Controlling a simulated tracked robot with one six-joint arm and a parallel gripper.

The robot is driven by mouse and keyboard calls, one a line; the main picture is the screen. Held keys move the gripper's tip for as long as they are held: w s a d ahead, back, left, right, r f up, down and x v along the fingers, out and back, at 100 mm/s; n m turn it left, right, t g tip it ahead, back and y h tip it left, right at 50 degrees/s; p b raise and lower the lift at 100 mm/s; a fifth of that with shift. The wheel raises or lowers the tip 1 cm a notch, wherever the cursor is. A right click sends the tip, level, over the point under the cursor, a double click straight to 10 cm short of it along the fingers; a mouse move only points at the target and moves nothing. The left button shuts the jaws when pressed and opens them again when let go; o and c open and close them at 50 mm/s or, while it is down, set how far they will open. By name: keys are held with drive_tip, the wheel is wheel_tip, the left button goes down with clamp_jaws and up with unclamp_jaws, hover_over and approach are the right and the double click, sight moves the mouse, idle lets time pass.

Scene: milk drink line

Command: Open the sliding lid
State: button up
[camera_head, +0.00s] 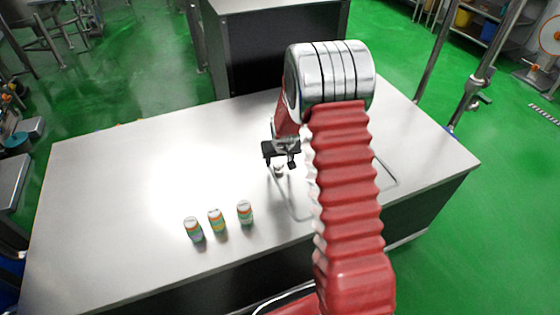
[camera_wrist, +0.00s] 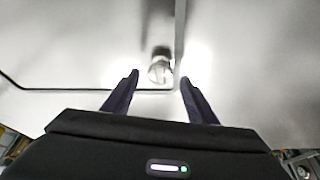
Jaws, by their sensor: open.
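The sliding lid (camera_head: 297,192) lies flush in the metal worktop, marked by a thin rounded outline. My arm hides much of it in the head view. A small pale knob (camera_head: 279,171) stands by the outline's left side. In the wrist view the knob (camera_wrist: 160,70) is between and slightly beyond the fingertips, beside a raised straight edge (camera_wrist: 180,35). My gripper (camera_head: 281,161) points down at the knob, open and empty; in the wrist view its dark fingers (camera_wrist: 160,79) are spread either side of it. I cannot tell whether they touch it. No opening is visible.
Several small coloured drink containers are absent near the lid, but three cans (camera_head: 194,229) (camera_head: 216,221) (camera_head: 245,213) stand in a row at the worktop's front. The worktop (camera_head: 100,190) is bare to the left. A dark cabinet (camera_head: 270,50) stands behind it.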

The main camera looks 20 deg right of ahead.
drive_tip(key=shift+w+f, duration=0.15)
drive_tip(key=shift+f, duration=0.25)
clamp_jaws()
drive_tip(key=shift+d, duration=0.2)
drive_tip(key=shift+a, duration=0.1)
idle(0.4)
